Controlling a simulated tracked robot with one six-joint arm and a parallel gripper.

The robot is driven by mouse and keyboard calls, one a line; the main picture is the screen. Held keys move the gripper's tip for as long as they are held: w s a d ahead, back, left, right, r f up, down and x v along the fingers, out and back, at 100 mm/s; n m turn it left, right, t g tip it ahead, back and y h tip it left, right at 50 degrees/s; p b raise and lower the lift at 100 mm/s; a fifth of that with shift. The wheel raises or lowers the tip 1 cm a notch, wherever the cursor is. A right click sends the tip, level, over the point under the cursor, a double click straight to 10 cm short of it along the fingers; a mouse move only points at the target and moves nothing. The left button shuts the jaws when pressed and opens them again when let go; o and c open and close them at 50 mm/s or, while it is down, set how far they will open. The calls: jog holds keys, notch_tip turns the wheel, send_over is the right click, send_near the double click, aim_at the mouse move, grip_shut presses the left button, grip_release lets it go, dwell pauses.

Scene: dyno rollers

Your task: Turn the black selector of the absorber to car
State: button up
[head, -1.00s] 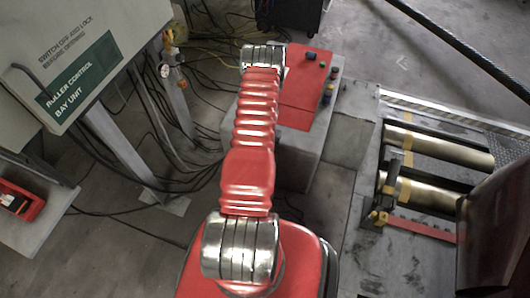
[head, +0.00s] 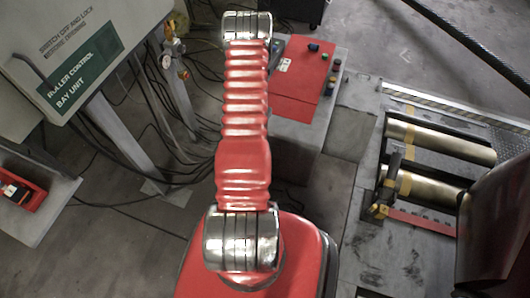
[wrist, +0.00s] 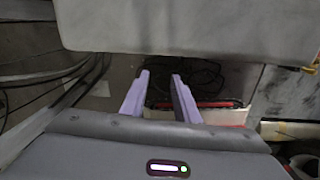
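A red control box (head: 296,88) lies on a grey pedestal (head: 285,133) beyond and to the right of my arm in the head view. I cannot tell which is the black selector. My gripper (wrist: 160,76) shows only in the wrist view. Its two lilac fingers are apart with nothing between them. The box's controls do not show in the wrist view.
A grey cabinet marked roller control bay unit (head: 70,60) stands at the left, with black cables (head: 180,150) on the floor. Brass rollers (head: 440,140) lie at the right. A pale grey slab (wrist: 190,27) fills the top of the wrist view.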

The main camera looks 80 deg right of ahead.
jog(key=w+a+r+m, duration=0.2)
jog(key=w+r, duration=0.8)
jog(key=r, duration=0.2)
jog(key=w+a+r+m+t, duration=0.1)
jog(key=w+a+r+m, duration=0.1)
jog(key=w+a+r, duration=0.45)
jog(key=w+a+r+m+h, duration=0.1)
jog(key=w+a+r, duration=0.3)
jog(key=a+r, duration=0.5)
jog(key=w+a+r+m+t, duration=0.1)
jog(key=w+a+r+m, duration=0.1)
jog(key=w+a+r, duration=0.6)
jog(key=s+a+r+m+t, duration=0.1)
jog(key=s+a+r+m, duration=0.1)
jog(key=a+r, duration=0.55)
jog(key=s+a+r+m, duration=0.2)
jog(key=a+r, duration=0.5)
jog(key=a, duration=0.1)
jog(key=s+a+r+m+t, duration=0.1)
jog(key=s+a+r+m, duration=0.1)
jog(key=s+a, duration=0.4)
jog(key=s+a+r+m+t+y, duration=0.1)
jog(key=s+a+r+m, duration=0.1)
jog(key=s+a, duration=0.4)
jog(key=a, duration=0.3)
jog(key=shift+a+m, duration=0.35)
jog(key=shift+m, duration=0.05)
